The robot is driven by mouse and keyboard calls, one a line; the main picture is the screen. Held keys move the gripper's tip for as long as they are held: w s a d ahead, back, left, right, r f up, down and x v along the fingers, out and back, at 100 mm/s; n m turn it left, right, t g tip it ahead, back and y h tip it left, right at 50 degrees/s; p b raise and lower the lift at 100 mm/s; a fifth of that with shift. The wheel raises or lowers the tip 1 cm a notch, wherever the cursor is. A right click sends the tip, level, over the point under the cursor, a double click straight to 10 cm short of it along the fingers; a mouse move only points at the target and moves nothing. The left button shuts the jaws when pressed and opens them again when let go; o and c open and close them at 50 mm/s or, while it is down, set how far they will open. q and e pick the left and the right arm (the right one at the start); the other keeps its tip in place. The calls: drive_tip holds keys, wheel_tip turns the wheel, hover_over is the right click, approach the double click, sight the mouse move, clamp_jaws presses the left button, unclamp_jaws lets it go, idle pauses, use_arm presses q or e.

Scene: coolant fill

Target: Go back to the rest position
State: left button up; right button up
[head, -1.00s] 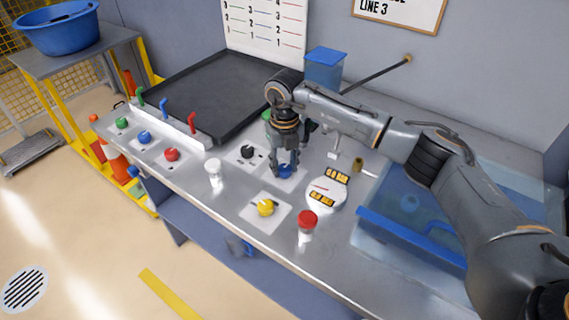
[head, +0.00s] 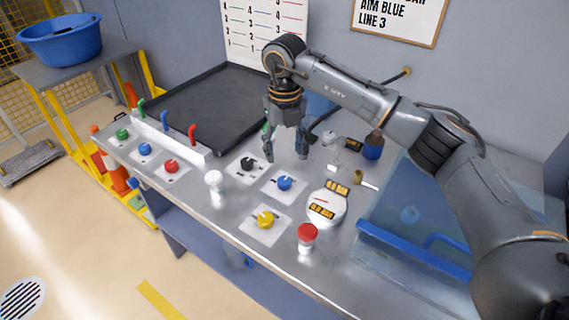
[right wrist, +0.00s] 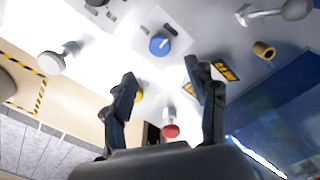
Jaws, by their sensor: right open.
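My right gripper (head: 287,152) is open and empty, raised above the metal bench with its fingers pointing down. The blue knob (head: 285,183) on its white plate is just below and in front of it, apart from the fingers. In the right wrist view, the blue knob (right wrist: 159,44) lies beyond the two spread fingers (right wrist: 160,72). A black knob (head: 247,163) is to the left of the blue one, and a yellow knob (head: 265,221) is nearer the front edge. My left gripper is not in view.
A red-topped button (head: 307,231), a white-topped post (head: 214,180) and a round gauge (head: 326,206) stand on the bench. Green, blue and red levers line the black tray (head: 205,100). A clear blue bin (head: 400,215) is at the right. A dark bottle (head: 373,146) stands behind it.

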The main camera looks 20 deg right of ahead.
wheel_tip(320, 180, up, 2)
drive_tip(key=shift+r, duration=0.2)
idle(0.3)
